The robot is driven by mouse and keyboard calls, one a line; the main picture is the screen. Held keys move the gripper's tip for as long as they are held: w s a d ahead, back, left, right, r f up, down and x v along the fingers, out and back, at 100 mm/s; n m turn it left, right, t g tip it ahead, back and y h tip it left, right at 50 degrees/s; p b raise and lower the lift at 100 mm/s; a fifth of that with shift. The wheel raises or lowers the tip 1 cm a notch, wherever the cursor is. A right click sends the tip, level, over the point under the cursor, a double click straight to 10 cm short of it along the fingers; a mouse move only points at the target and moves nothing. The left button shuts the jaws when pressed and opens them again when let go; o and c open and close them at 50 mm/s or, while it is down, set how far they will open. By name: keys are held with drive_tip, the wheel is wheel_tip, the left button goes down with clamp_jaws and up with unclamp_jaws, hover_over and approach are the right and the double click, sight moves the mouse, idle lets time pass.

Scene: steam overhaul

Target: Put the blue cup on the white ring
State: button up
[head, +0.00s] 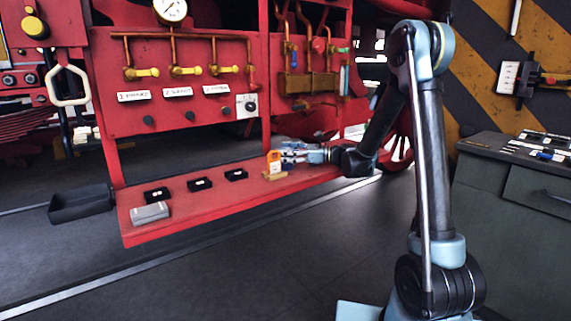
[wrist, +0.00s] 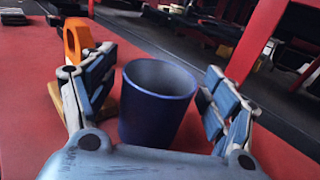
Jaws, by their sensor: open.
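The blue cup (wrist: 150,118) stands upright on the red surface in the wrist view, its open mouth facing up. My gripper (wrist: 160,66) is open, with one finger on each side of the cup. A narrow gap shows between the cup and the left finger; the right finger is close to the cup's wall, and I cannot tell whether they touch. I cannot pick out a white ring in either view.
An orange piece (head: 273,161) on a tan base stands by my fingertips. Pipes and valves are above.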

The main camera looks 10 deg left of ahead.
drive_tip(key=c, duration=1.3)
